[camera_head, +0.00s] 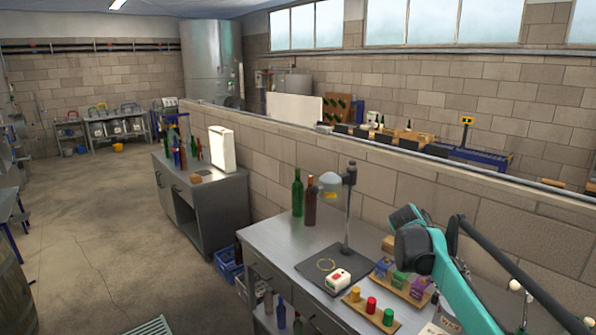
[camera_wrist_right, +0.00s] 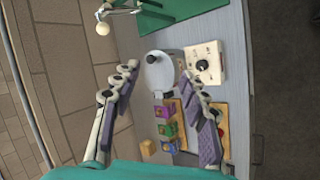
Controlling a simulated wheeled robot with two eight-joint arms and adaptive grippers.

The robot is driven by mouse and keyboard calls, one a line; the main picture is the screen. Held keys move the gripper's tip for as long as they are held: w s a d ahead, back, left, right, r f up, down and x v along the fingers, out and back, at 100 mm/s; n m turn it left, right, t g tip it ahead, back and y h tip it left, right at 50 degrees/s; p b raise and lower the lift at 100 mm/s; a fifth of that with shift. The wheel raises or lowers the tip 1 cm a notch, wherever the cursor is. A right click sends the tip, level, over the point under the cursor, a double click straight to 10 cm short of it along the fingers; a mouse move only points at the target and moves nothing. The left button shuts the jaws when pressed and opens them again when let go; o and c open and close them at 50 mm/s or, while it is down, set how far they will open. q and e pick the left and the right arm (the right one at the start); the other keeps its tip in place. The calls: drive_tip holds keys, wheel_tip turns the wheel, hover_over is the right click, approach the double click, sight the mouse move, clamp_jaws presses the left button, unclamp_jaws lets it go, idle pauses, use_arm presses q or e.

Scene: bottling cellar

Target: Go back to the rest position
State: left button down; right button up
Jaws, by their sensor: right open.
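My right arm, teal and grey, comes into the head view from the lower right, over the right end of the steel workbench (camera_head: 275,240). Its gripper cannot be made out there. In the right wrist view my right gripper (camera_wrist_right: 158,76) is open, its two fingers wide apart with nothing between their pads. Beyond the fingers lie the bench top, a round grey dish with a black knob (camera_wrist_right: 154,60) and a white box with a black dial (camera_wrist_right: 204,64). My left arm and left gripper are not in view.
On the bench are a green bottle (camera_head: 297,194), a dark red bottle (camera_head: 310,203), a lamp stand (camera_head: 348,205) and coloured pegs (camera_head: 371,305). A block wall runs behind. The floor at left is open.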

drive_tip(key=s+a+f+m+t+y+b, duration=0.1)
drive_tip(key=s+a+f+t+y+b, duration=0.1)
drive_tip(key=s+a+f, duration=0.7)
drive_tip(key=s+a+f+m+t+y+b, duration=0.1)
drive_tip(key=s+a+f+t+y+b, duration=0.2)
drive_tip(key=s, duration=1.3)
drive_tip(key=a+f+t+y, duration=0.1)
drive_tip(key=a+f+y, duration=0.2)
drive_tip(key=a+f, duration=0.3)
drive_tip(key=shift+s+a, duration=0.2)
drive_tip(key=shift+a, duration=1.7)
